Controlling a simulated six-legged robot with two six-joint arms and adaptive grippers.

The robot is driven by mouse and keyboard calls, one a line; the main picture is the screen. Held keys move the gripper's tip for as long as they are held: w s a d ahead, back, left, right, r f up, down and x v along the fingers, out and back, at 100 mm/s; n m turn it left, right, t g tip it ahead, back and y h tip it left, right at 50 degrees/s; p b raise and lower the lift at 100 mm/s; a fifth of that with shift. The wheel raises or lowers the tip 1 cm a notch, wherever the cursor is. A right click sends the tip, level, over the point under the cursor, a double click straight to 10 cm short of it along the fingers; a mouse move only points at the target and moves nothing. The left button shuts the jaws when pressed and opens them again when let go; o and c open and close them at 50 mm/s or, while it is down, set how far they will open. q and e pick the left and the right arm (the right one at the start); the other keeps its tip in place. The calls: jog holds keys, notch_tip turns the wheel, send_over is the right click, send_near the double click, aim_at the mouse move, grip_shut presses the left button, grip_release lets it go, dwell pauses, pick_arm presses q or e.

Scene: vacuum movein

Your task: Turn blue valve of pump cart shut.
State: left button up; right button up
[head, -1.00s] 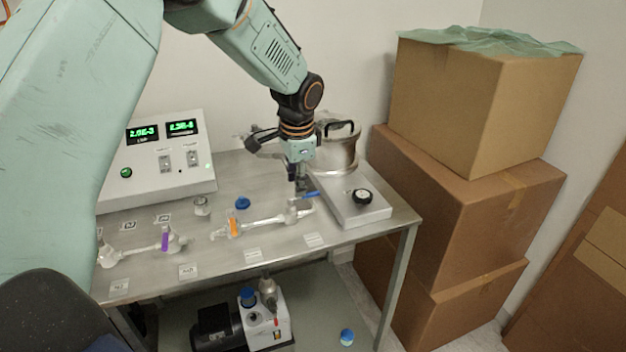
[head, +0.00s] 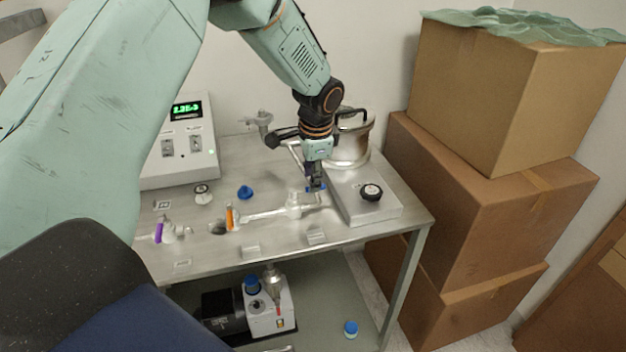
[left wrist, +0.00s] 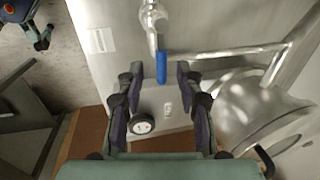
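The gripper's fingers are open, one on each side of the handle, with a gap visible on both sides. Only a small bit of the blue handle (head: 322,187) shows there.
An orange valve (head: 229,217) and a purple valve (head: 159,233) are further left. Cardboard boxes (head: 490,200) are stacked right of the table (head: 270,255).

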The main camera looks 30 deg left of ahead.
aim_at(308, 191)
pick_arm(q)
jog(key=f, duration=0.2)
jog(key=shift+w+a+f, duration=0.25)
jog(key=shift+a+f, duration=0.05)
jog(key=shift+s+d+r, duration=0.15)
jog(key=shift+s+r, duration=0.05)
jog(key=shift+w+f, duration=0.2)
jog(key=shift+w, duration=0.05)
jog(key=c, duration=0.4)
grip_shut()
jog(key=shift+r, duration=0.1)
